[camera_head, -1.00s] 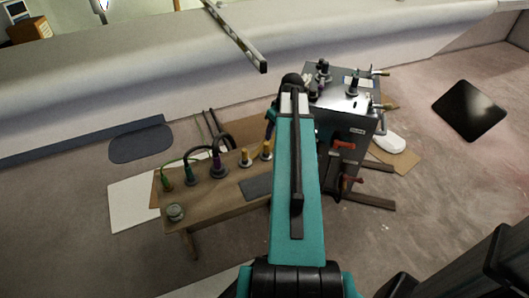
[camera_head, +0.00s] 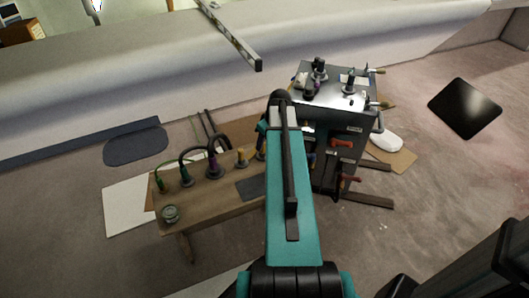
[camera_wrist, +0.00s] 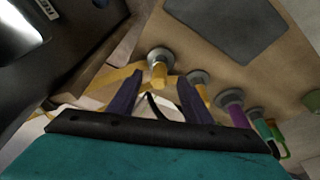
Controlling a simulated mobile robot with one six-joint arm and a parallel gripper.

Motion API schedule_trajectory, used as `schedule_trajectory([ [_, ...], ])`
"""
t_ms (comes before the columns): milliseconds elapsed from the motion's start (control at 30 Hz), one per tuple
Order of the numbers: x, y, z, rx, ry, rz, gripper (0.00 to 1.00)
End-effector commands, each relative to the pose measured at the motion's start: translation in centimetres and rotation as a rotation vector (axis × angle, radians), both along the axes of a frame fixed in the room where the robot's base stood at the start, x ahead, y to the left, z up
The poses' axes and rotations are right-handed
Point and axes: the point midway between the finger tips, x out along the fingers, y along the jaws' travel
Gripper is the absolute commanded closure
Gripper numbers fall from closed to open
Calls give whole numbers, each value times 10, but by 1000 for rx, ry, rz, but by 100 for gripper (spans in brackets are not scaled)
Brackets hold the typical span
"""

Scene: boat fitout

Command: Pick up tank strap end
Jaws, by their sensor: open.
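My gripper (camera_wrist: 157,97) is open in the wrist view, its two dark fingers spread and pointing at the bench. A yellow fitting (camera_wrist: 158,71) on a round grey base stands just past the fingertips, between them in the picture. A flat yellow band (camera_wrist: 118,76), possibly a strap, runs beside it behind the fingers; I cannot tell for certain which piece is the tank strap end. A second yellow fitting (camera_wrist: 198,83) stands to the right, close to the right finger. In the head view one yellow fitting (camera_head: 241,158) shows and my arm hides most of the gripper.
A dark cabinet (camera_head: 340,121) with clamps stands close right of my arm. A black panel (camera_head: 465,107) lies on open floor at right.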

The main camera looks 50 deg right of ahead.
Motion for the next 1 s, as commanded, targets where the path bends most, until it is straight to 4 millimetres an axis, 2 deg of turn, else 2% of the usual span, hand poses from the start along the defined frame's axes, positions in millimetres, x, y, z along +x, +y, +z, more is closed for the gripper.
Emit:
schedule_trajectory([
  [533, 3, 1, -10, 1, 0, 1, 55],
  [1000, 14, 1, -55, 0, 0, 2, 55],
])
